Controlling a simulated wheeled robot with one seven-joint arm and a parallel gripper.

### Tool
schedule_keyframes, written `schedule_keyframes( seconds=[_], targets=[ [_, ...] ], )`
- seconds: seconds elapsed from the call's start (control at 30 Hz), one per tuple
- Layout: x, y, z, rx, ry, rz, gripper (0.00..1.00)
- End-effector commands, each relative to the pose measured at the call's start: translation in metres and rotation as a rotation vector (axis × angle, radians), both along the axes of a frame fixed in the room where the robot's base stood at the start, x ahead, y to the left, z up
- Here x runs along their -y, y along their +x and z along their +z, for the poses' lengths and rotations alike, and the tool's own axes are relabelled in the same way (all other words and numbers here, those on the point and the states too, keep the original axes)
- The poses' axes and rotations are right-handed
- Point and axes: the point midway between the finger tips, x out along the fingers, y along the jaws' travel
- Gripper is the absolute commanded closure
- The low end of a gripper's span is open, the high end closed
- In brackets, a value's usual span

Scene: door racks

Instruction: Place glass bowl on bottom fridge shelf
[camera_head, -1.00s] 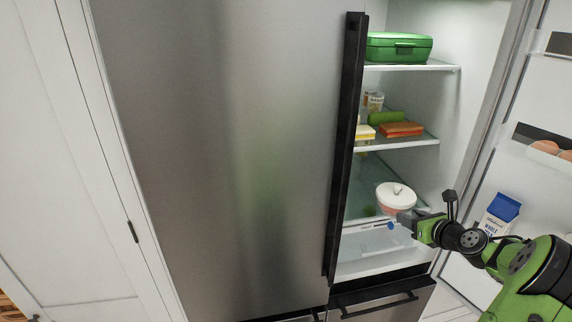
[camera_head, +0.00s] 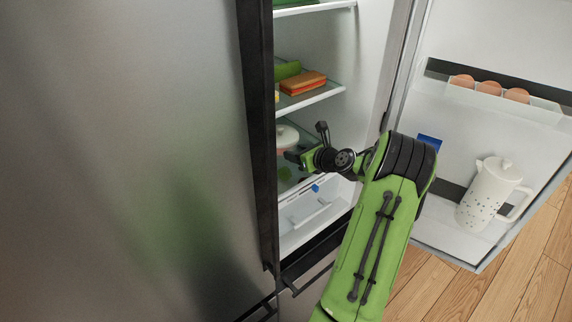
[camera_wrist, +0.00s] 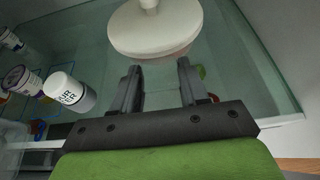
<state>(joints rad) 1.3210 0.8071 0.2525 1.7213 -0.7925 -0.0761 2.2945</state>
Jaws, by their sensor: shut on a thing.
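The glass bowl (camera_head: 287,140) has a cream lid with a knob and a pinkish body. It is inside the open fridge, partly hidden by the black door edge and my gripper (camera_head: 295,157). In the wrist view, the bowl's lid (camera_wrist: 155,32) fills the top middle, just beyond the fingers of my gripper (camera_wrist: 160,76). The jaws are shut on the bowl, which looks upright. The glass bottom shelf (camera_wrist: 245,75) lies beneath it. I cannot tell whether the bowl touches the shelf.
White tubs (camera_wrist: 70,92) stand left of the bowl in the wrist view. A shelf above holds an orange box (camera_head: 303,84). A clear drawer (camera_head: 310,207) is below. The open door at right holds eggs (camera_head: 490,88) and a white pitcher (camera_head: 492,195).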

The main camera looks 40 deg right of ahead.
Motion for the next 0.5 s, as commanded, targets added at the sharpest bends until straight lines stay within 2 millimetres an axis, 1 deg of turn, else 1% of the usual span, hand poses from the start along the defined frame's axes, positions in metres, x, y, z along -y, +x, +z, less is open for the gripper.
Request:
schedule_keyframes(
  seconds=[0.17, 0.3, 0.5],
  targets=[
    [-0.001, 0.001, -0.022, 0.005, -0.001, 0.002, 1.00],
    [-0.001, 0.001, -0.046, 0.006, -0.001, 0.002, 1.00],
    [0.000, 0.001, -0.047, 0.007, -0.004, 0.002, 1.00]
  ],
)
